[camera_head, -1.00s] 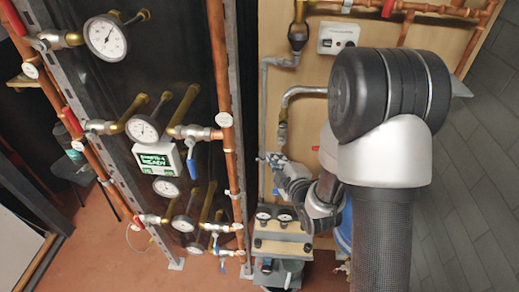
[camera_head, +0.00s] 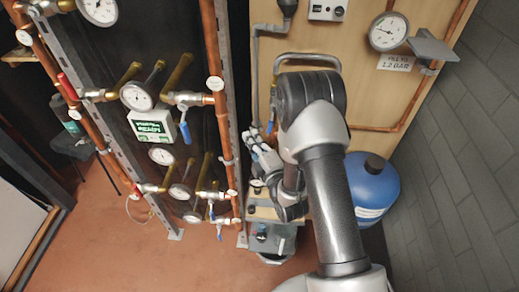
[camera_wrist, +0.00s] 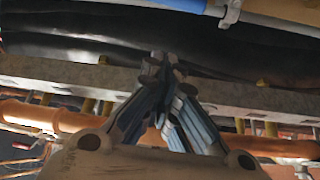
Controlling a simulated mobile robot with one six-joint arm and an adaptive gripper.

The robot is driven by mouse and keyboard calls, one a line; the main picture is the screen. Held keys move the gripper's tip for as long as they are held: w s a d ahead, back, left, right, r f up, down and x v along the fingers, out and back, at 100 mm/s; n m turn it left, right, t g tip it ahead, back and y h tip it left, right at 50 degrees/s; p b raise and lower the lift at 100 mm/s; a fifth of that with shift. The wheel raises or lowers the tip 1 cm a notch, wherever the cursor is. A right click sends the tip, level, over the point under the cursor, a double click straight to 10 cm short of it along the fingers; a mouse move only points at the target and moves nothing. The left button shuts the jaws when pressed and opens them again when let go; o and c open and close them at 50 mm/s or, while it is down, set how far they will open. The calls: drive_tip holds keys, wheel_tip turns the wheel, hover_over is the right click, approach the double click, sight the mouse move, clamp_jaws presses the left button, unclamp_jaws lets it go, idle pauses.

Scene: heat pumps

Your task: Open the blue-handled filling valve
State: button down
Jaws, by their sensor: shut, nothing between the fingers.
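Several blue valve handles show in the head view, and I cannot tell which is the filling valve. One blue handle (camera_head: 185,132) hangs beside the green-screened meter. Smaller blue handles (camera_head: 211,211) and (camera_head: 220,233) sit low on the pipe rack. My gripper is in front of the wooden panel's lower left. In the wrist view its fingers (camera_wrist: 165,65) meet at the tips and hold nothing.
Copper pipes and a metal upright (camera_head: 231,110) stand left of my arm. The green-screened meter (camera_head: 153,126) hangs among several gauges. A blue tank (camera_head: 361,190) stands right of my arm. A gauge (camera_head: 388,31) is on the wooden panel. Red floor (camera_head: 120,245) is open at the lower left.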

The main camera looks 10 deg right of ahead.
sight(271, 121)
drive_tip(key=shift+w+d+f+b, duration=0.1)
drive_tip(key=shift+w+d+b, duration=0.25)
drive_tip(key=shift+d, duration=0.55)
drive_tip(key=shift+w+d+f+b, duration=0.1)
drive_tip(key=shift+w+d, duration=0.4)
drive_tip(key=shift+d, duration=0.35)
drive_tip(key=d+n, duration=0.1)
drive_tip(key=d+n+g+b, duration=0.1)
drive_tip(key=shift+s+f+n, duration=0.15)
drive_tip(key=shift+f+n, duration=0.05)
drive_tip(key=shift+n, duration=0.1)
